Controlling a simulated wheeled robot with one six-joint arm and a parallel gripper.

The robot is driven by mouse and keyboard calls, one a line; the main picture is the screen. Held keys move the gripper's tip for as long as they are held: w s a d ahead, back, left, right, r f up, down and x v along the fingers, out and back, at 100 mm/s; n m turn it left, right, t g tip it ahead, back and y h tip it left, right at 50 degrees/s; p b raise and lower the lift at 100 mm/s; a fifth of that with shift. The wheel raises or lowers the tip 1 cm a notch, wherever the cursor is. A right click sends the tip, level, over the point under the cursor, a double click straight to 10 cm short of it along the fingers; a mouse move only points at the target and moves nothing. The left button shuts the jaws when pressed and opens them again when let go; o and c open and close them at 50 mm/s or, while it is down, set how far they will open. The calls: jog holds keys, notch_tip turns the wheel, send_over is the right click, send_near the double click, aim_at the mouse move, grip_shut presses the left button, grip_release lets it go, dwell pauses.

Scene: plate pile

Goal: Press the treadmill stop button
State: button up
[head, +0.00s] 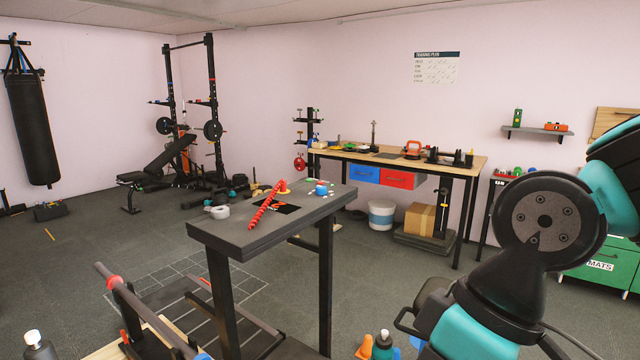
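No part in view is clearly marked as a treadmill stop button. A tall dark grey stand (243,238) with a flat top is in the middle of the head view. A small yellow and red piece (283,187) sits on its top; I cannot tell whether it is a button. A dark slatted deck (190,318) lies low at the stand's foot; I cannot tell whether it is a treadmill. My teal and black arm fills the lower right. My gripper's fingers do not show.
The stand's top also holds a red coiled item (264,207), a white roll (220,212) and a blue roll (322,188). A bar with a red collar (140,300) is at lower left. A workbench (350,158) stands behind. Open floor (75,270) lies left.

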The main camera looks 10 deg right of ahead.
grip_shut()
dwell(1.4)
